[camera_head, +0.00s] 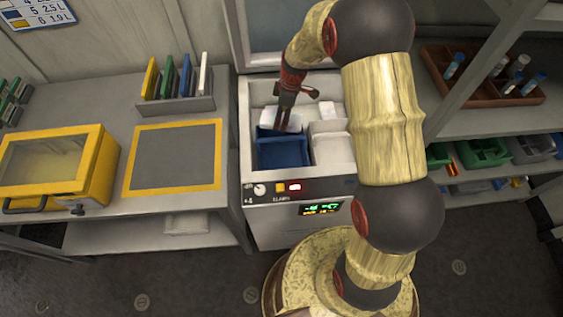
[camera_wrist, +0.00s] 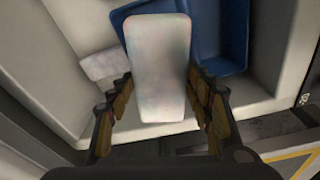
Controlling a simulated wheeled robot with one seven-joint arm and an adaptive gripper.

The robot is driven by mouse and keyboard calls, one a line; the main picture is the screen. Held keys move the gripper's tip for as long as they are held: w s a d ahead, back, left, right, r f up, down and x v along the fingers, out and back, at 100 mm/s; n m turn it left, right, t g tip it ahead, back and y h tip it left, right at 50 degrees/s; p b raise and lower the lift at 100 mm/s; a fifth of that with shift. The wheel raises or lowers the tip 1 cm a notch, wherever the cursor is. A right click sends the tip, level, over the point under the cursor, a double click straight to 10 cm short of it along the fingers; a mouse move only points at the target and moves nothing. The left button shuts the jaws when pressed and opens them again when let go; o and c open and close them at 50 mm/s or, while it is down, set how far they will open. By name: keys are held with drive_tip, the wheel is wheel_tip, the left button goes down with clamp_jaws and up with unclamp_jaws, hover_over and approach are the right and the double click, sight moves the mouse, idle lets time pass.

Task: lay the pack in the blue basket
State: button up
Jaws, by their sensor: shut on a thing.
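My gripper (camera_head: 283,112) is shut on a whitish, rounded flat pack (camera_wrist: 160,65), with a finger at each long side in the wrist view. In the head view the pack (camera_head: 294,123) shows partly behind the fingers, at the far edge of the blue basket (camera_head: 283,154). The blue basket stands in the open white chest. It also shows in the wrist view (camera_wrist: 235,35), behind and beside the held pack. Whether the pack touches the basket cannot be told.
A white basket (camera_head: 332,148) stands right of the blue one. Another pale pack (camera_wrist: 102,65) lies in the chest (camera_head: 247,115). A table with a yellow-framed mat (camera_head: 172,187) and a yellow case (camera_head: 97,180) is left. Shelves with a brown tray (camera_head: 440,70) are right.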

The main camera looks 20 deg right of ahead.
drive_tip(key=w+f+n+b, duration=0.1)
drive_tip(key=n, duration=0.1)
drive_tip(key=shift+w+a+f+n, duration=0.1)
drive_tip(key=shift+f+n, duration=0.05)
drive_tip(key=shift+n, duration=0.25)
wheel_tip(320, 180, down, 10)
drive_tip(key=b, duration=0.3)
